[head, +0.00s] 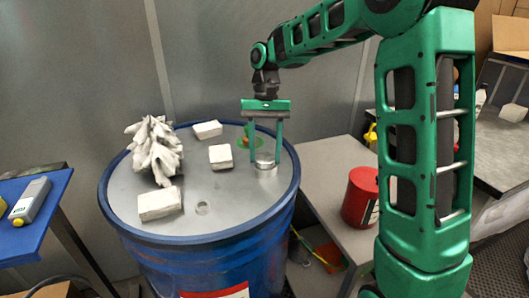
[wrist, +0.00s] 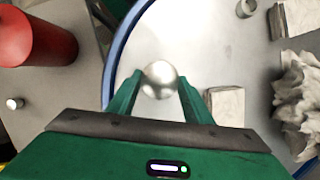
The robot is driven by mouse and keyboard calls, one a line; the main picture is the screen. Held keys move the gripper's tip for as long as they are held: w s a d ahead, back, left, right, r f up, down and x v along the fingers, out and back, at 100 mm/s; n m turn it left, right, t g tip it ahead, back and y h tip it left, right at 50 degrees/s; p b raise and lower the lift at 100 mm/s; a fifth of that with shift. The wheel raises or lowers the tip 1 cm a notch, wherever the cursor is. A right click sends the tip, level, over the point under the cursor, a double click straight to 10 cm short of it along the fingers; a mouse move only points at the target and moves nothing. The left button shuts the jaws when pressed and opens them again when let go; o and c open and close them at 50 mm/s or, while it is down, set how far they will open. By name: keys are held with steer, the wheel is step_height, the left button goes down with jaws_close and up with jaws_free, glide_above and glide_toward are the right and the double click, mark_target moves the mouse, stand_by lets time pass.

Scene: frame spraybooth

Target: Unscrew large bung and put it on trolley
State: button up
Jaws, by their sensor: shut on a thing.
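The large bung (head: 265,160) is a round silver metal plug at the right side of the blue drum's grey lid (head: 185,220). In the wrist view the bung (wrist: 159,80) shows as a shiny disc between my fingertips. My gripper (head: 265,158) points down, with its green fingers closed on both sides of the bung. The bung is at lid level; I cannot tell whether it is still threaded in. A grey trolley (head: 325,160) with a lower shelf stands right of the drum. The trolley top also shows at left in the wrist view (wrist: 60,100).
A red can (head: 361,195) stands on the trolley top; bare top lies behind it. White blocks (head: 220,156), a crumpled white cloth (head: 154,150) and a small round fitting (head: 203,208) are on the lid. A blue surface (head: 35,225) with a bottle is at left.

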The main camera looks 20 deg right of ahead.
steer(key=shift+w+a+n, duration=0.1)
steer(key=shift+n, duration=0.2)
steer(key=n+h, duration=0.1)
steer(key=n, duration=0.3)
steer(key=shift+a, duration=0.1)
stand_by(0.5)
steer(key=o, duration=0.7)
